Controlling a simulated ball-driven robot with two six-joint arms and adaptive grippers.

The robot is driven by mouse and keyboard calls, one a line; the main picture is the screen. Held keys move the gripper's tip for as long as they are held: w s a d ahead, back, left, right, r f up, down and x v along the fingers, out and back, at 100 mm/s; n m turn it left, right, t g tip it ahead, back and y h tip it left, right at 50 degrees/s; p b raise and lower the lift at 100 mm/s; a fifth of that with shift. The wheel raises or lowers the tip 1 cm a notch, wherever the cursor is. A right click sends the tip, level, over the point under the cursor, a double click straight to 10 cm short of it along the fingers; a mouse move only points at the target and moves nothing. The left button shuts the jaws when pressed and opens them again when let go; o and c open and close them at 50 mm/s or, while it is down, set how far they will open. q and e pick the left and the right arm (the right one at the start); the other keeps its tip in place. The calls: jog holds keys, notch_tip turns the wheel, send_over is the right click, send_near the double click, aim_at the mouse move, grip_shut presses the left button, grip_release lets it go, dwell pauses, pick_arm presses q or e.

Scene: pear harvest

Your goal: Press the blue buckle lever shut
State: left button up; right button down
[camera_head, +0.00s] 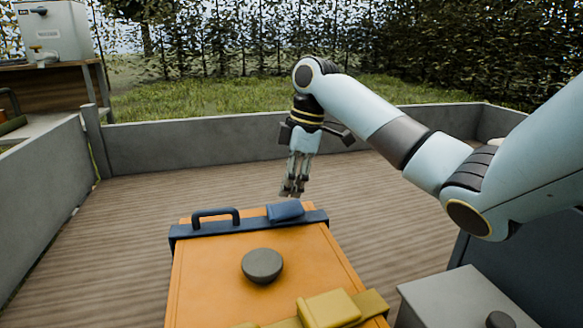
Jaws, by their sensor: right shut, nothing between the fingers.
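An orange case (206,275) stands in front of me with a dark round knob (262,265) on its top. A dark blue strap (249,226) crosses its far end. The blue buckle lever (286,211) sits on that strap, right of a dark handle (215,216); it looks slightly tilted, and I cannot tell whether it is fully down. My right gripper (292,191) points down, shut and empty, just above and beyond the blue lever, apart from it in the picture. My left gripper is not in view.
A yellow buckle (328,309) on a yellow strap lies across the case's near end. A grey box (459,300) stands at the lower right. Grey low walls (195,142) bound the wooden deck (130,215), which is clear left of the case. A white dispenser (55,32) stands at the upper left.

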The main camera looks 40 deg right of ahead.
aim_at(294, 205)
jog(key=shift+d+f, duration=0.15)
jog(key=shift+f, duration=0.65)
jog(key=shift+s, duration=0.1)
jog(key=shift+s+d+f+t+y+p, duration=0.2)
jog(key=shift+f+y+p, duration=0.15)
jog(key=shift+p, duration=0.25)
jog(key=shift+s+d+f+t+y+p, duration=0.15)
jog(key=shift+f+t+y+p, duration=0.15)
jog(key=shift+p, duration=0.3)
jog(key=shift+y, duration=0.25)
jog(key=shift+w+f, duration=0.1)
jog(key=shift+f, duration=0.15)
